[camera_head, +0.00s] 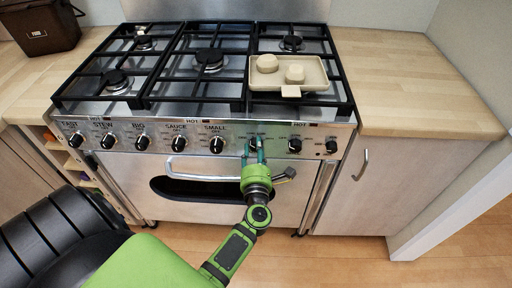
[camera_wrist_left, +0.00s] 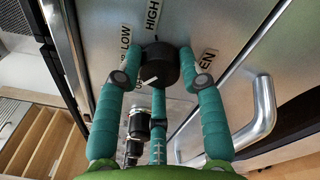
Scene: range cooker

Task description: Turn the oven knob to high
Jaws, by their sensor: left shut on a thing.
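The oven knob (camera_wrist_left: 160,66) is round and black, on the steel front panel. In the wrist view the LOW label (camera_wrist_left: 125,40) is at its upper left, HIGH (camera_wrist_left: 152,15) above it, and a partly hidden label ending in EN (camera_wrist_left: 207,58) at its right. A small white mark shows at the knob's lower left; I cannot tell its setting. My left gripper (camera_wrist_left: 160,80) has teal fingers shut on the knob from its sides. In the head view the left gripper (camera_head: 256,150) covers most of the knob. My right gripper is in neither view.
Several other black knobs, such as the SMALL knob (camera_head: 216,145), line the range panel. The oven door handle (camera_head: 190,178) is below and left. A beige tray (camera_head: 312,87) with two round items sits on the right burners. A wooden counter (camera_head: 415,95) is at right.

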